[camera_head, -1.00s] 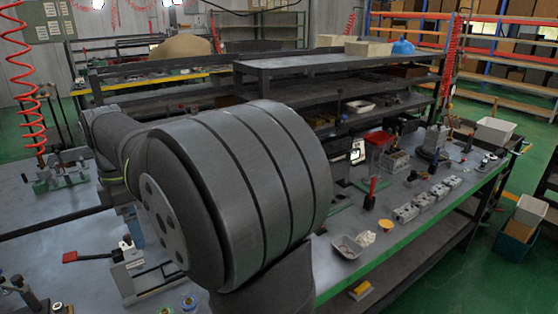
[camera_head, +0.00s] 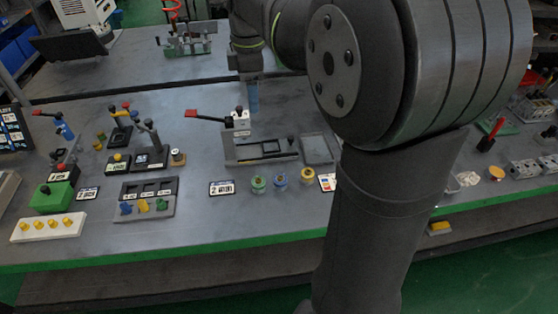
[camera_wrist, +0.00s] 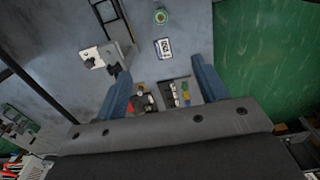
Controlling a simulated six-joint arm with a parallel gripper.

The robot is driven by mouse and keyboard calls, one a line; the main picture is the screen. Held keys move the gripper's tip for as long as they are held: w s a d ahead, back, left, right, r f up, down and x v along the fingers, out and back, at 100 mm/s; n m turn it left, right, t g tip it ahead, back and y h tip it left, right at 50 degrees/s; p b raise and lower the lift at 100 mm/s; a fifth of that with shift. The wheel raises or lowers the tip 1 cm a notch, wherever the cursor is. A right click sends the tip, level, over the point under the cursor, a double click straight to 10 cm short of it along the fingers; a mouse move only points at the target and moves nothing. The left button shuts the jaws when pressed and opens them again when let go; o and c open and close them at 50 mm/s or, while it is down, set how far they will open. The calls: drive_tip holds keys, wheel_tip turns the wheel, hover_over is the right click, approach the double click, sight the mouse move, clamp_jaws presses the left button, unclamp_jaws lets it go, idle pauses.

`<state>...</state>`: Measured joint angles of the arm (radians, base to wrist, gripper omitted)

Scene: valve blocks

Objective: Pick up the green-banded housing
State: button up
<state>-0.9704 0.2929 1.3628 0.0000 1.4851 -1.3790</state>
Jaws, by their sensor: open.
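The green-banded housing (camera_head: 259,184) is a small round piece standing on the grey bench, left of a blue-banded housing (camera_head: 280,178) and a yellow-banded housing (camera_head: 307,176). The green-banded housing also shows near the top edge of the wrist view (camera_wrist: 160,16). My gripper (camera_head: 253,95) has blue fingers and hangs farther back on the bench side, behind the housings in the head view. In the wrist view my gripper (camera_wrist: 164,64) is open and empty, its fingers wide apart. The green-banded housing lies beyond the fingertips, not between them.
A grey fixture with a red-handled clamp (camera_head: 240,135) stands behind the housings. A label plate (camera_head: 222,188) lies left of them, then a tray (camera_head: 130,208) with coloured parts. A shallow grey tray (camera_head: 317,149) lies behind right. The bench's green front edge (camera_head: 215,246) is near.

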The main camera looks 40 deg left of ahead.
wheel_tip(320, 180, down, 14)
drive_tip(key=m, duration=0.8)
hover_over(258, 179)
drive_tip(key=f, duration=1.1)
drive_tip(key=shift+w+d+f, duration=0.2)
drive_tip(key=shift+d+f, duration=0.1)
drive_tip(key=shift+f, duration=0.1)
drive_tip(key=shift+s+a+f, duration=0.1)
drive_tip(key=shift+s+f, duration=0.05)
drive_tip(key=shift+f, duration=1.3)
drive_tip(key=shift+s+a+f, duration=0.1)
drive_tip(key=shift+s+f, duration=0.05)
drive_tip(key=shift+f, duration=1.3)
drive_tip(key=c, duration=1.2)
